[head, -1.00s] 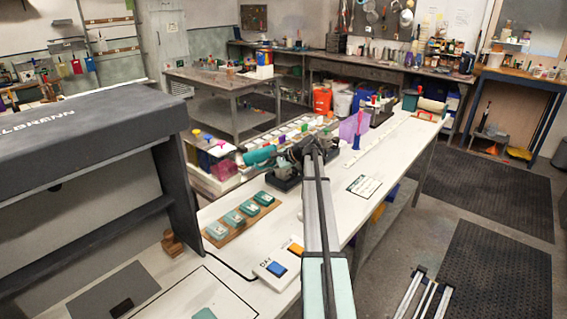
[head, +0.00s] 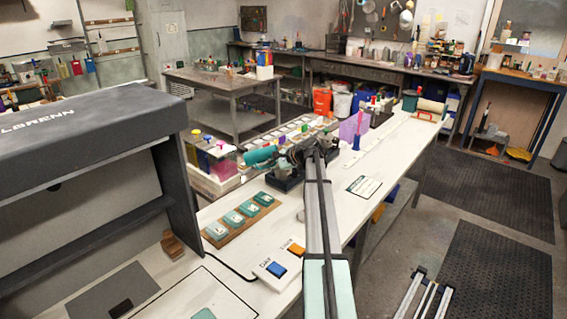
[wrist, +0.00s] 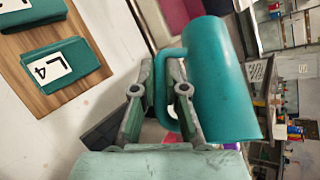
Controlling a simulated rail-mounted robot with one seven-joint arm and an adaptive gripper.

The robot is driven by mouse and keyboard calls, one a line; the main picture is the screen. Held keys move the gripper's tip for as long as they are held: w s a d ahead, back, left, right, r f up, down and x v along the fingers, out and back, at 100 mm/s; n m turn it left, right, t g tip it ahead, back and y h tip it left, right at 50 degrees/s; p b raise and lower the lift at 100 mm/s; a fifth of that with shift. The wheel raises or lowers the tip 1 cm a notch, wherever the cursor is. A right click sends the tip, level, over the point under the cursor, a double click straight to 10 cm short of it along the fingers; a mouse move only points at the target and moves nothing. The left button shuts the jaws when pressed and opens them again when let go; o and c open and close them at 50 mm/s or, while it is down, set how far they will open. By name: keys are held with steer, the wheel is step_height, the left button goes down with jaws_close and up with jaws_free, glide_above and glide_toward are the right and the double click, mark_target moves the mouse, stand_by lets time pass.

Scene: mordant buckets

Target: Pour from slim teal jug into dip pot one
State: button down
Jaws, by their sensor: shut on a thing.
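The slim teal jug (wrist: 222,85) is held by its handle (wrist: 165,90) between the fingers of my gripper (wrist: 161,100) in the wrist view. In the head view the jug (head: 260,154) is seen small, lying well over toward level, above the bench at the left of my gripper (head: 292,158). Its contents are not visible, and no stream shows. Clear-sided pots with coloured contents, one yellow (head: 203,148) and one magenta (head: 222,159), stand just left of the jug. I cannot tell which is dip pot one.
A wooden board (head: 240,222) with several teal labelled blocks lies on the bench nearer me. A button box (head: 278,265) and a dark hood (head: 85,130) stand closer. A purple panel (head: 354,124) and a blue object (head: 357,142) stand beyond the gripper.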

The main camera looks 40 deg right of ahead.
steer(key=shift+s+d+r+t, duration=0.1)
steer(key=shift+r+t, duration=0.05)
steer(key=shift+t, duration=0.15)
stand_by(0.8)
steer(key=shift+a+g, duration=0.25)
steer(key=shift+g, duration=0.15)
steer(key=shift+w+r+g+h+p, duration=0.25)
steer(key=shift+r+h+p, duration=0.2)
steer(key=shift+p, duration=0.55)
steer(key=shift+s+r+n+g+h+p, duration=0.15)
steer(key=shift+n+g+h+p, duration=0.2)
steer(key=shift+p, duration=0.2)
steer(key=shift+s+d+f+g, duration=0.15)
steer(key=shift+f+g, duration=0.15)
steer(key=shift+f, duration=0.15)
steer(key=shift+f+h, duration=0.25)
steer(key=shift+h, duration=0.05)
